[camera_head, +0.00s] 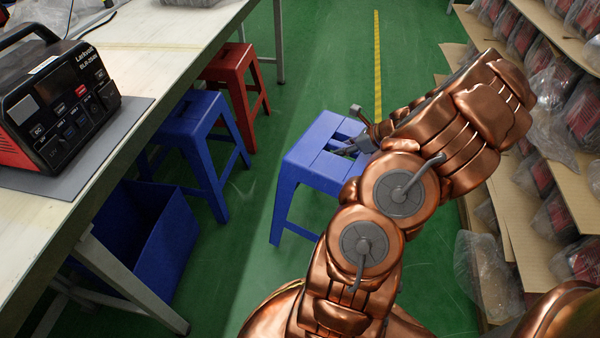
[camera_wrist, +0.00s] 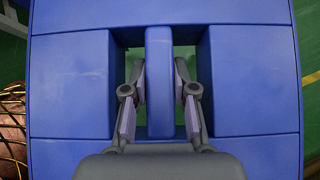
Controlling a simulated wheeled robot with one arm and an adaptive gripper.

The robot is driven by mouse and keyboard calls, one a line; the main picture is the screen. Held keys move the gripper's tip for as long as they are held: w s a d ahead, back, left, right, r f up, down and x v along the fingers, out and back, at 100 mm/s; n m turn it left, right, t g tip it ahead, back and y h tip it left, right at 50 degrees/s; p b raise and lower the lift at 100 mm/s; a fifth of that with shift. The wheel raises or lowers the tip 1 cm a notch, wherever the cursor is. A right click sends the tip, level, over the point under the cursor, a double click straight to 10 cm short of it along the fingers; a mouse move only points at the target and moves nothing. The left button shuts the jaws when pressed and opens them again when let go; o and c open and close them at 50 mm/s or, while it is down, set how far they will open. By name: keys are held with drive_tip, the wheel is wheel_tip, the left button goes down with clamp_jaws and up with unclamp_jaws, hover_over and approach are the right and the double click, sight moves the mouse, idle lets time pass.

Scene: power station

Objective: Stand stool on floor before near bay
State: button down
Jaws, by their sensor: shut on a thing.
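A blue plastic stool (camera_head: 318,155) stands upright in the aisle in the head view, to the right of the workbench. I cannot tell for sure whether its legs touch the green floor. My gripper (camera_head: 358,147) is at the stool's top, partly hidden behind my arm. In the wrist view the stool seat (camera_wrist: 70,85) fills most of the picture. My gripper (camera_wrist: 160,95) has one finger in each seat slot and is shut on the bar between them. My arm hides the stool's right side and some of its legs.
A workbench (camera_head: 150,45) with a black and red device (camera_head: 60,100) runs along the left. Under it are another blue stool (camera_head: 190,120), a red stool (camera_head: 230,70) and a blue bin (camera_head: 150,235). Shelves of bagged parts (camera_head: 555,215) line the right. Green floor (camera_head: 320,50) is clear beyond.

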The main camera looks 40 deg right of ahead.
sight(322, 139)
drive_tip(key=w+a+m+h, duration=0.1)
drive_tip(key=w, duration=0.1)
drive_tip(key=w+m+h, duration=0.1)
drive_tip(key=w, duration=0.1)
drive_tip(key=w+a+m+h+p, duration=0.1)
drive_tip(key=w+m, duration=0.1)
drive_tip(key=w, duration=0.1)
drive_tip(key=shift+a+r, duration=0.35)
drive_tip(key=shift+w+a+f+m+h, duration=0.2)
drive_tip(key=shift+w+a+m+h, duration=0.35)
drive_tip(key=shift+a, duration=0.3)
drive_tip(key=w+d+b, duration=0.1)
drive_tip(key=w+d, duration=0.2)
drive_tip(key=w, duration=0.3)
drive_tip(key=w+d+f+b, duration=0.1)
drive_tip(key=w+d, duration=0.3)
drive_tip(key=w, duration=0.3)
drive_tip(key=shift+w+d+f+b, duration=0.2)
drive_tip(key=shift+w+f+b, duration=0.1)
drive_tip(key=shift+b, duration=0.1)
wheel_tip(322, 139, down, 3)
drive_tip(key=shift+w+f+b, duration=0.15)
drive_tip(key=shift+f+b, duration=0.05)
drive_tip(key=shift+b, duration=1)
drive_tip(key=c, duration=0.9)
unclamp_jaws()
